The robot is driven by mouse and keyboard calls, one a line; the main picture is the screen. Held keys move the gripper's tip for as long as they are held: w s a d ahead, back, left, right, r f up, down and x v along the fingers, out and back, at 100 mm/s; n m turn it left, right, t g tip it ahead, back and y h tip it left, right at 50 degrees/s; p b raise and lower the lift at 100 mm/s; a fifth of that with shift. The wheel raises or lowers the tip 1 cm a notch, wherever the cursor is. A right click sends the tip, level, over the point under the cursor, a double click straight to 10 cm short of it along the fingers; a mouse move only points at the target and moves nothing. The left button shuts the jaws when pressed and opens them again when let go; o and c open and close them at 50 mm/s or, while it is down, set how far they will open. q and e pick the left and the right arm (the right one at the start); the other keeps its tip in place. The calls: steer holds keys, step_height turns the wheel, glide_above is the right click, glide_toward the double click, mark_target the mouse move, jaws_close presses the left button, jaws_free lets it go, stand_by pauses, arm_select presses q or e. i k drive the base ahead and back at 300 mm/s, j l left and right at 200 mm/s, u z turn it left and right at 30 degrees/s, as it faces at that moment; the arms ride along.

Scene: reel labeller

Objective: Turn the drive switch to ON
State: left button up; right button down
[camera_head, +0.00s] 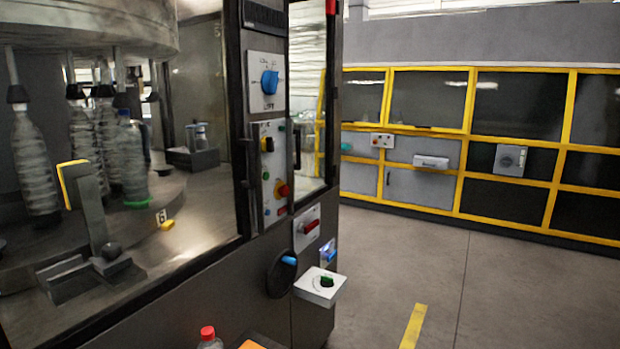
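Neither of my grippers is in view. Several controls sit on the dark machine column, and I cannot read which one is the drive switch. A blue rotary knob (269,82) is on a white plate at the top, with small unreadable marks around it. A red handle (311,226) is on a grey plate lower right. A green knob (326,281) sits on a white box that juts out. A dark round wheel (281,275) has a blue grip.
Clear bottles (35,165) stand on the carousel behind the machine's window at left. A red-capped bottle (208,338) is at the bottom edge.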

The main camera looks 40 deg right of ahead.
mark_target(266, 142)
steer(key=z, duration=0.9)
steer(key=u, duration=0.25)
steer(key=i+l+u, duration=0.1)
steer(key=l+u, duration=0.25)
steer(key=i+l+u, duration=0.1)
steer(key=l+u, duration=0.45)
steer(key=u, duration=0.15)
steer(key=i+l, duration=0.05)
